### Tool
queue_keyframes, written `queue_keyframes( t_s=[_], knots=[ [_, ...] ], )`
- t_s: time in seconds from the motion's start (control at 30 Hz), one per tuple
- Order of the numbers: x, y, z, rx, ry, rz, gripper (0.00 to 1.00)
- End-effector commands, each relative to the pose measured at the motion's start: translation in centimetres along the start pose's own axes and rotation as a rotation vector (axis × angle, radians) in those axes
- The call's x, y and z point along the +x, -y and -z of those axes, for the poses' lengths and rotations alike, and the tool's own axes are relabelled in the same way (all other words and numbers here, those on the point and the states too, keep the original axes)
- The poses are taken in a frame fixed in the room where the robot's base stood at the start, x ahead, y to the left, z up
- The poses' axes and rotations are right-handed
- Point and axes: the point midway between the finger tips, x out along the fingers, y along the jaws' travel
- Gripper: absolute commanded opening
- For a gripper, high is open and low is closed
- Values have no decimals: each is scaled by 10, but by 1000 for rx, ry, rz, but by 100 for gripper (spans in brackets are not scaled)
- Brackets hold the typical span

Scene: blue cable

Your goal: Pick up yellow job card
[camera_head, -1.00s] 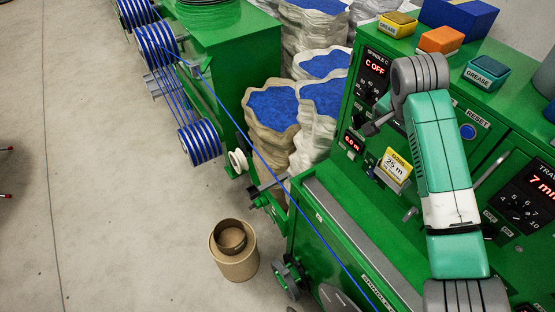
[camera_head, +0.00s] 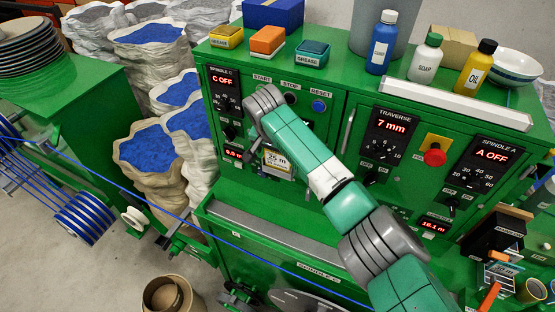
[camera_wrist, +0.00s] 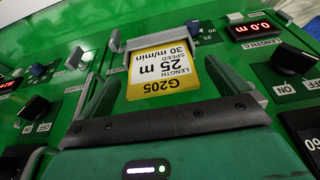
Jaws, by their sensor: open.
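The yellow job card (camera_wrist: 165,72) shows in the wrist view, upside down, with a white middle reading "25 m", "30 m/min" and G205. It sits at a grey metal holder on the green machine front. In the head view the card (camera_head: 278,164) is partly covered by my gripper (camera_head: 262,148).
Around the card are black knobs (camera_wrist: 38,108) and a red length display (camera_wrist: 254,28). A blue cable (camera_head: 195,222) runs past the machine's lower front. Bottles, including a blue one (camera_head: 382,45), and grease boxes stand on top. A cardboard tube (camera_head: 170,295) stands on the floor.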

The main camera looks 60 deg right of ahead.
Motion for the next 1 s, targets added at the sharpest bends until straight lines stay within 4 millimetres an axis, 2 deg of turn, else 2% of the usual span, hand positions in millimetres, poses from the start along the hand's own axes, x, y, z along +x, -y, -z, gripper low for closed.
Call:
queue_keyframes(
  t_s=[0.17,0.4,0.63,0.7,1.0],
  knots=[
    [0,0,0,0,0,0,98],
    [0,0,0,0,0,0,52],
    [-1,0,0,0,-1,1,52],
    [-7,1,2,0,-1,1,52],
    [-71,2,22,0,-2,3,52]
  ],
)
